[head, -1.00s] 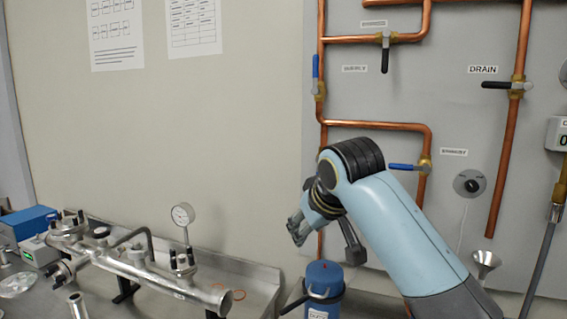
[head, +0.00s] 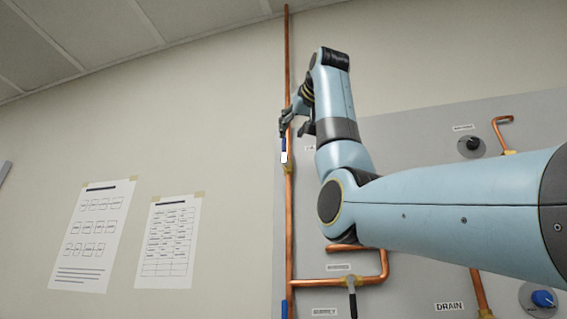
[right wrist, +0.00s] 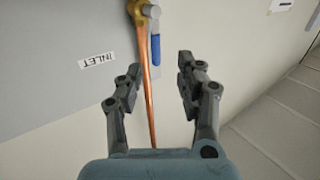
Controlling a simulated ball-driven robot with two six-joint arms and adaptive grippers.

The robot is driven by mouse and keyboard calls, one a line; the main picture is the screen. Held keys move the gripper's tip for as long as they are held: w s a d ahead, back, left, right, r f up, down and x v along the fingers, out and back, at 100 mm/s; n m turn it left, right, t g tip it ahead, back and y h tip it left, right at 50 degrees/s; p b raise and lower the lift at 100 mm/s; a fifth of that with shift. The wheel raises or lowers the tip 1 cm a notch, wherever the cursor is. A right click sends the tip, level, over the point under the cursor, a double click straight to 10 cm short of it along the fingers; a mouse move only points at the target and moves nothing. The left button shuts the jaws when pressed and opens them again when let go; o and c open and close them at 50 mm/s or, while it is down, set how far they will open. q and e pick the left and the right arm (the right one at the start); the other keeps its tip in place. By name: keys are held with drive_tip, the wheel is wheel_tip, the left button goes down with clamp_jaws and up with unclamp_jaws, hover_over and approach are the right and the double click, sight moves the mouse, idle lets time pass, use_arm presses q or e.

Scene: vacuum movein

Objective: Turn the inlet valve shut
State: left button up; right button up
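The inlet valve (head: 288,168) sits on the vertical copper pipe high on the wall panel. Its blue handle (head: 283,144) lies along the pipe, with a white patch at its lower end. In the right wrist view, the valve body (right wrist: 149,11) is at the top, with the blue handle (right wrist: 156,48) parallel to the pipe and an INLET label (right wrist: 98,60) to its left. My right gripper (head: 291,118) is at the handle's upper end. In the right wrist view its fingers (right wrist: 160,72) are apart and empty, with the handle beyond and between the tips. Contact is not visible. My left gripper is not in view.
Lower on the panel are a SUPPLY label (head: 324,312), a dark-handled valve (head: 351,298) and a DRAIN label (head: 449,306). A black knob (head: 471,145) and a blue knob (head: 543,298) are to the right.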

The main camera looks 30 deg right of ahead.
sight(285, 139)
drive_tip(key=w+d+r+p, duration=0.1)
drive_tip(key=w+p, duration=0.1)
drive_tip(key=w+d+p, duration=0.1)
drive_tip(key=w+p, duration=0.1)
drive_tip(key=w, duration=0.1)
drive_tip(key=w+d+r+p, duration=0.1)
drive_tip(key=w+p, duration=0.1)
drive_tip(key=w, duration=0.1)
drive_tip(key=shift+w+r, duration=0.15)
drive_tip(key=shift+r, duration=0.15)
drive_tip(key=shift+w+d+f, duration=0.15)
drive_tip(key=shift+w, duration=0.25)
drive_tip(key=shift+c, duration=0.4)
drive_tip(key=c, duration=0.7)
clamp_jaws()
drive_tip(key=shift+w, duration=0.1)
